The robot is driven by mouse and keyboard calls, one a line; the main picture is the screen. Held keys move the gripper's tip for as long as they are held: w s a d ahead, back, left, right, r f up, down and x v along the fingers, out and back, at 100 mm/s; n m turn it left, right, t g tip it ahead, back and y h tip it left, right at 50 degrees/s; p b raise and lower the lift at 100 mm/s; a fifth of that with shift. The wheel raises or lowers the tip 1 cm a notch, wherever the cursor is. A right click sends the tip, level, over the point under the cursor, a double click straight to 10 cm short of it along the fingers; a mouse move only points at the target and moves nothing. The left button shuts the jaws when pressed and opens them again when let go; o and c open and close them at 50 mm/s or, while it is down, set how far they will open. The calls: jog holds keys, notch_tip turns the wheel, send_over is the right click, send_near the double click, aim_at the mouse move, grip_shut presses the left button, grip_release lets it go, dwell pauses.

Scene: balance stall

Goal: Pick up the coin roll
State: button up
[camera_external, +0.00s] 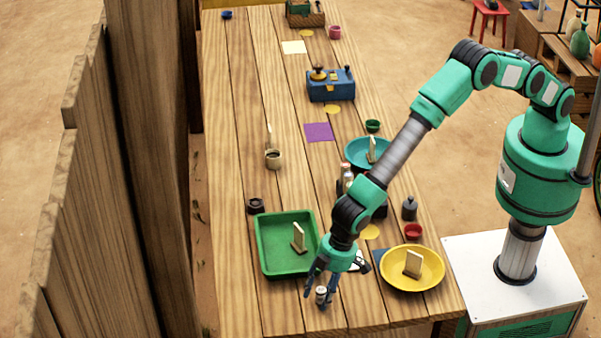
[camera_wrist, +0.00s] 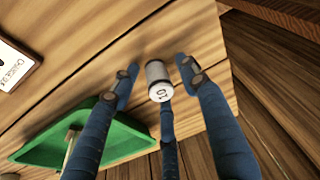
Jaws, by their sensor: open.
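The coin roll (camera_wrist: 158,82) is a small white and grey cylinder with "10" on its end face. In the external view the coin roll (camera_external: 321,294) is on the wooden table near its front edge, just right of the green tray. My gripper (camera_wrist: 155,80) is open, with blue fingers spread on both sides of the roll and a further finger below it in the wrist view. In the external view my gripper (camera_external: 322,300) points down around the roll. I cannot tell whether any finger touches it.
The green tray (camera_external: 262,262) with an upright tag is at left, and a yellow bowl (camera_external: 387,280) with a tag is at right. A white card (camera_wrist: 15,65) lies nearby. The wooden table (camera_external: 230,150) holds a blue box (camera_external: 330,92) and a teal bowl (camera_external: 352,151) farther back.

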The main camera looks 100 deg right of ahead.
aim_at(318, 290)
dwell(0.4)
grip_shut()
jog(key=shift+r, duration=0.2)
jog(key=shift+r, duration=0.6)
notch_tip(318, 290, up, 2)
jog(key=shift+r+p, duration=0.1)
jog(key=shift+p, duration=0.3)
jog(key=s+d, duration=0.2)
jog(key=s, duration=0.2)
jog(key=s+d+p, duration=0.1)
jog(key=s+d, duration=0.1)
jog(key=s, duration=0.3)
jog(key=s+d+r, duration=0.1)
jog(key=s+d, duration=0.2)
jog(key=s, duration=0.2)
jog(key=shift+s+r, duration=0.1)
jog(key=shift+s, duration=0.05)
